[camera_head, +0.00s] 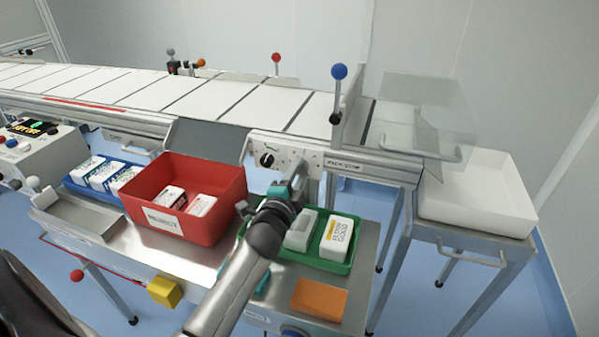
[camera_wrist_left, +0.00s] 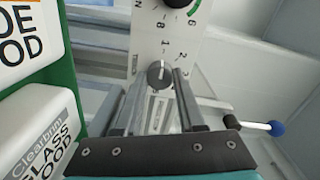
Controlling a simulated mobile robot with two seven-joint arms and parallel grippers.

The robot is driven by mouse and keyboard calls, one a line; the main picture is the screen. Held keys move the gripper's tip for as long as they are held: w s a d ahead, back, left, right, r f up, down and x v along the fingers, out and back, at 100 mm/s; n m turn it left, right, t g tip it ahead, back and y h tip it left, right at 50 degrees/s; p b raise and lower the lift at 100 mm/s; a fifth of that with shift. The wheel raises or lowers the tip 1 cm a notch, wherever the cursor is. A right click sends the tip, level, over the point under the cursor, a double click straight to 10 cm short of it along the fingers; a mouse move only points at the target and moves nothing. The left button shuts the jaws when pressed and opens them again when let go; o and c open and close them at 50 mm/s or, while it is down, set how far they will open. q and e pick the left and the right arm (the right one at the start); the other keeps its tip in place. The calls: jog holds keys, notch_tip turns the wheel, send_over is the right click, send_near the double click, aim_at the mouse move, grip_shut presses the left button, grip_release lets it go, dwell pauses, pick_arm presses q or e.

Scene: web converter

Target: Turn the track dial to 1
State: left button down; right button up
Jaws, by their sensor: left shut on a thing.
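My left gripper (camera_head: 299,180) reaches the front panel (camera_head: 287,151) under the conveyor, and its fingers show in the left wrist view (camera_wrist_left: 158,95). They are shut on a small grey dial (camera_wrist_left: 158,76), one finger on each side. The dial has a pale pointer mark that points roughly up in that view. Printed numbers, among them 1, 2 and 3, stand above it and to its right. In the head view my gripper hides this dial. A second, black dial (camera_head: 267,160) with a green arc sits to the left on the panel. My right gripper is not in view.
A red bin (camera_head: 190,180) with boxes stands left of my forearm. A green tray (camera_head: 322,262) with white boxes lies close below my gripper. An orange block (camera_head: 319,299) lies at the table front. A blue-knobbed lever (camera_head: 338,90) rises above the panel.

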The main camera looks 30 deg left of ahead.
pick_arm(q)
jog(key=c, duration=0.5)
grip_release()
jog(key=shift+s, duration=0.2)
jog(key=shift+s+d, duration=0.15)
jog(key=shift+s, duration=0.15)
jog(key=p+v, duration=0.3)
jog(key=v, duration=1.1)
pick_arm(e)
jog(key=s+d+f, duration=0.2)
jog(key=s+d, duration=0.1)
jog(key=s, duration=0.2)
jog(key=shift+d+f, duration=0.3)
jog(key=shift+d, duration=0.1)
pick_arm(q)
jog(key=shift+s, duration=0.1)
